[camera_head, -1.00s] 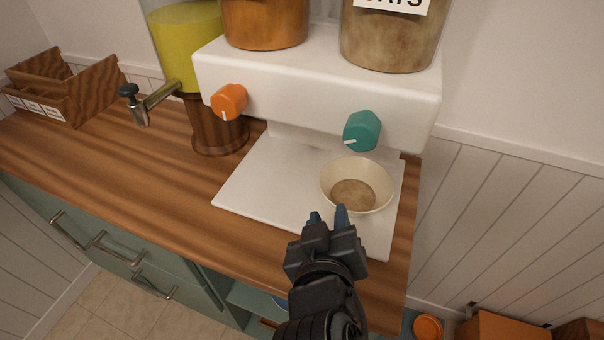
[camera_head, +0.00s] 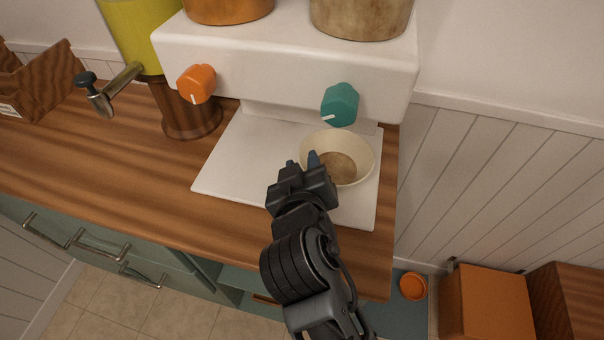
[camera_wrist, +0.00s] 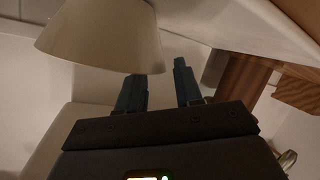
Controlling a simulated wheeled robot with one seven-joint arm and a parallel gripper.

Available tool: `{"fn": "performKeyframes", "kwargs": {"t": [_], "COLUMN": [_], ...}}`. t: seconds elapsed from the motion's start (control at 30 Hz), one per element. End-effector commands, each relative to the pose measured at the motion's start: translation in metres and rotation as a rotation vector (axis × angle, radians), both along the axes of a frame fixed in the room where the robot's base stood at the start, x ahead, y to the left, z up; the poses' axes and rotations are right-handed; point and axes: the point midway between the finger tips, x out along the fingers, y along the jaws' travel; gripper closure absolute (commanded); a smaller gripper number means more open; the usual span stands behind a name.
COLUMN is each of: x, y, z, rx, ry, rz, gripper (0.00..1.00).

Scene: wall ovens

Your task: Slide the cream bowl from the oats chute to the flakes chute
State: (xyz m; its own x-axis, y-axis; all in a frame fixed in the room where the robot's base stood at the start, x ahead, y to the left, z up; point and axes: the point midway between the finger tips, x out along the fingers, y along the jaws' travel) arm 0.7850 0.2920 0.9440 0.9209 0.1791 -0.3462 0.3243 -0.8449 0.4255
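The cream bowl (camera_head: 357,152) stands upright on the white tray (camera_head: 232,165), below the teal knob (camera_head: 340,104). Brown content shows at its bottom. It also fills the upper left of the wrist view (camera_wrist: 100,38). My gripper (camera_head: 302,162) is at the bowl's near left side. Its two fingers (camera_wrist: 160,88) are apart with nothing clearly between them. One finger overlaps the bowl in the head view, the other is at its left edge; contact cannot be told. The orange knob (camera_head: 197,83) is to the left on the white dispenser (camera_head: 275,65). The chute mouths are hidden.
An orange-brown jar (camera_head: 228,8) and a tan jar (camera_head: 360,15) top the dispenser. A yellow container with a metal tap (camera_head: 122,85) and a wooden bin (camera_head: 45,85) stand left. The tray's left half is clear. The wooden counter (camera_head: 90,160) ends at right by the panelled wall.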

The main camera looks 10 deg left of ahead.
Motion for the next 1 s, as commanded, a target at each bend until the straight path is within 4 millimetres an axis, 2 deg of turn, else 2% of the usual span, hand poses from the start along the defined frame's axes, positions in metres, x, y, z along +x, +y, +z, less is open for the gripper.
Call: {"fn": "performKeyframes", "kwargs": {"t": [0.2, 0.57, 0.93, 1.0], "x": [0.02, 0.024, 0.023, 0.023], "y": [0.004, 0.005, 0.005, 0.005], "z": [-0.007, -0.009, -0.009, -0.009], "rx": [0.0, 0.0, 0.0, 0.0], "ry": [0.0, 0.001, 0.001, 0.001], "rz": [0.0, 0.0, 0.0, 0.0], "gripper": [0.65, 0.65, 0.99, 1.0]}}
